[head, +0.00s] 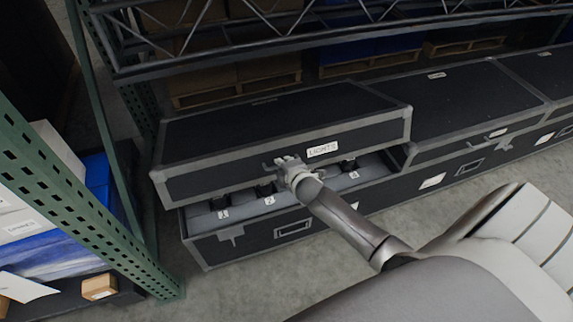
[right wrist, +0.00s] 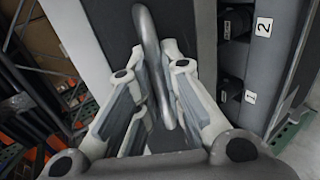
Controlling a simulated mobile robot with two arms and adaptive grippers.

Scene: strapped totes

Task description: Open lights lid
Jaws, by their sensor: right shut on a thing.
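The black lights lid (head: 235,130) has grey metal edges and a white LIGHTS label (head: 322,150) on its front. It is raised at the front above its case (head: 255,237), and a gap shows along the front and right side. My right gripper (head: 287,172) is at the lid's front, left of the label, shut on the lid handle (right wrist: 147,40). In the right wrist view the fingers (right wrist: 157,85) sit on both sides of this grey bar. Dark items with numbered tags (head: 269,200) show in the grey interior. The left gripper is not in view.
A similar closed black case (head: 465,105) stands directly to the right. A green rack upright (head: 75,185) is close on the left, with boxes behind it. A shelf beam (head: 300,50) runs above the back of the lid. The floor (head: 250,285) in front is clear.

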